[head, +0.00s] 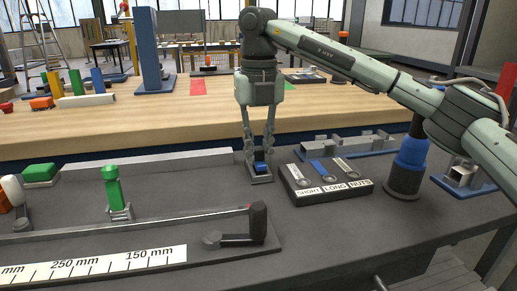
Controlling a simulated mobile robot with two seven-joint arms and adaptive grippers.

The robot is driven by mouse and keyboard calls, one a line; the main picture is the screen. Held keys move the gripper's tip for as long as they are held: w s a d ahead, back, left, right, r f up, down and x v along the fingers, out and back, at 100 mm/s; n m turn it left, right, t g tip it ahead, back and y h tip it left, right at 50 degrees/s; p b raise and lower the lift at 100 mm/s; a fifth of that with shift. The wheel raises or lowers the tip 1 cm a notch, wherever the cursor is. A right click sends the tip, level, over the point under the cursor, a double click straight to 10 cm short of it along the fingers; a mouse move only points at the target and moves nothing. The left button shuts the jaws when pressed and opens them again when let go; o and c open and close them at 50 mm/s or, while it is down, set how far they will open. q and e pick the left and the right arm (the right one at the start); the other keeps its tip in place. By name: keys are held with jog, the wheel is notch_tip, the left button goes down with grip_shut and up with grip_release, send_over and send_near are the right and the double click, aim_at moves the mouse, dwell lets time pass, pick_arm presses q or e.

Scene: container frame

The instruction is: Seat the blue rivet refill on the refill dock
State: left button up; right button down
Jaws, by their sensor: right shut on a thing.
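My right gripper (259,158) points straight down at the middle of the bench, its fingers shut on a small blue piece that looks like the blue rivet refill (261,167). The refill sits low between the fingertips, right at a small grey metal block (261,179) that looks like the refill dock. The fingers partly hide the refill, and I cannot tell whether it is fully down on the block or slightly above it. My left gripper is not in view.
A dark tray labelled SHORT, LONG, NUTS (330,190) stands close right of the gripper. A blue-and-black cylinder (411,155) stands farther right. A ruler fixture with a black handle (258,222) lies in front. A green piece (113,190) stands on a metal holder at left.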

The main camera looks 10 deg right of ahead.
jog(key=shift+f+b, duration=0.3)
jog(key=shift+f, duration=0.3)
jog(key=c, duration=1.4)
grip_release()
jog(key=shift+o, duration=0.2)
jog(key=o, duration=0.5)
jog(key=shift+o, duration=0.2)
jog(key=shift+r, duration=0.1)
jog(key=shift+r+p, duration=2.55)
jog(key=shift+r, duration=0.9)
jog(key=shift+f, duration=0.2)
